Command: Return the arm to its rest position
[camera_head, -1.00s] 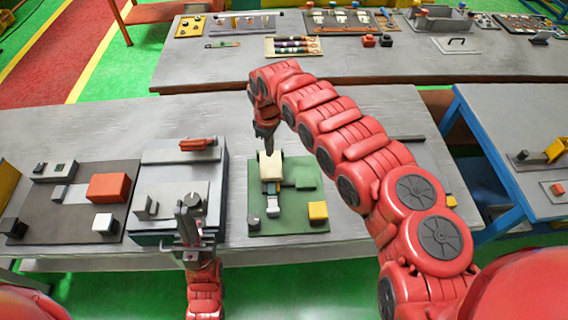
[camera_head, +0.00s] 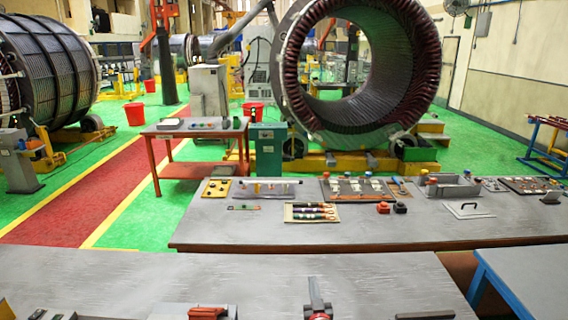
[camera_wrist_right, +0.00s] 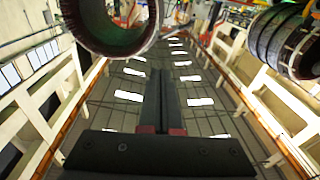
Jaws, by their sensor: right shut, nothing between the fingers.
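My right gripper (camera_head: 314,290) shows at the bottom edge in the head view, in front of the near grey table. It points upward and is clear of other things. In the right wrist view its two dark fingers (camera_wrist_right: 161,80) lie side by side, shut and empty, pointing toward the ceiling. The rest of my right arm is below the head view. My left gripper is not in view.
The near grey table (camera_head: 130,275) has a red part (camera_head: 207,312) at its front. The far grey table (camera_head: 240,235) holds several tools and trays. A blue table (camera_head: 520,275) stands at right. A large stator (camera_head: 300,70) stands behind.

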